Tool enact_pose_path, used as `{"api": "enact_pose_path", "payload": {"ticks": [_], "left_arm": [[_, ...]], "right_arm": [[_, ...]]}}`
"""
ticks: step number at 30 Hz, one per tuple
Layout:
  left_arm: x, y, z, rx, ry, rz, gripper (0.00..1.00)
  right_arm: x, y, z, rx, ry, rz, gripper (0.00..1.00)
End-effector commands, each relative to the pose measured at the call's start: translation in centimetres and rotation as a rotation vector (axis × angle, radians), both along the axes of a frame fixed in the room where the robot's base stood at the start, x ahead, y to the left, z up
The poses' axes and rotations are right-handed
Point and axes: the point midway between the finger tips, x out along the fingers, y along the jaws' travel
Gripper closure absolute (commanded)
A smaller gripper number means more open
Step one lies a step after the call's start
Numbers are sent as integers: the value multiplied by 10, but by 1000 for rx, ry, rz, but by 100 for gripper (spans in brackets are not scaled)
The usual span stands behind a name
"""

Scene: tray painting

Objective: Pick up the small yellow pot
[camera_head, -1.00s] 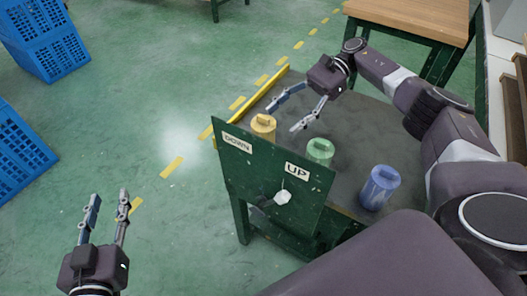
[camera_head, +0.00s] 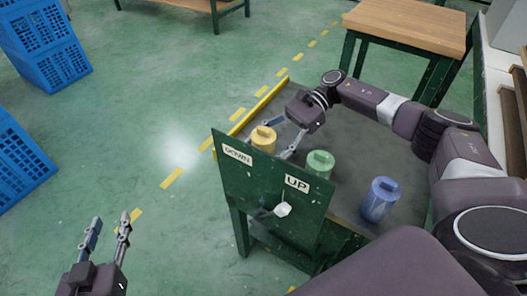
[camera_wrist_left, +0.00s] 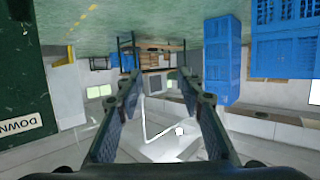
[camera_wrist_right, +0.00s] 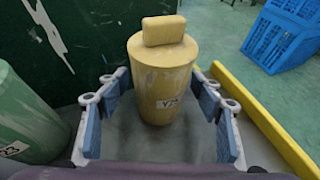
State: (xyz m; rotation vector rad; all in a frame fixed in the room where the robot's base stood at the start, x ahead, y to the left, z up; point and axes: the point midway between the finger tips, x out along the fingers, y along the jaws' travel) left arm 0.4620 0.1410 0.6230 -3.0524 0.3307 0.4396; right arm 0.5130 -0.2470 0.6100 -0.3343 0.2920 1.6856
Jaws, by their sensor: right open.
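The small yellow pot (camera_head: 263,137) stands upright on the grey table top, behind the green panel. In the right wrist view the yellow pot (camera_wrist_right: 163,75) has a block-shaped knob and a worn label, and it stands between the spread fingers. My right gripper (camera_head: 283,138) is open, with one finger on each side of the pot; its fingers (camera_wrist_right: 162,115) show gaps to the pot. My left gripper (camera_head: 108,238) is open and empty over the floor at the lower left; its parted fingers also show in the left wrist view (camera_wrist_left: 165,100).
A green pot (camera_head: 320,163) stands close to the right gripper, and a blue pot (camera_head: 379,200) farther right. The green panel (camera_head: 262,190) with DOWN and UP labels rises in front. A yellow rail (camera_head: 252,113) edges the table (camera_head: 350,140). Blue crates (camera_head: 45,45) stand far left.

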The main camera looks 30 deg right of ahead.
Motion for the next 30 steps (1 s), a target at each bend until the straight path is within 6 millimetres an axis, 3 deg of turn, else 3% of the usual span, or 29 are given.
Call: {"api": "enact_pose_path", "payload": {"ticks": [3, 12, 26, 30], "left_arm": [[0, 0, 0, 0, 0, 0, 65], [0, 0, 1, 0, -2, 0, 65], [-1, 0, -1, 3, 13, 0, 65], [-11, 4, -20, 22, 94, 4, 65]], "right_arm": [[0, 0, 0, 0, 0, 0, 40], [0, 0, 0, 0, 0, 0, 73], [1, 0, 8, 3, -4, 1, 73], [1, 0, 22, 4, -4, 0, 73]]}}
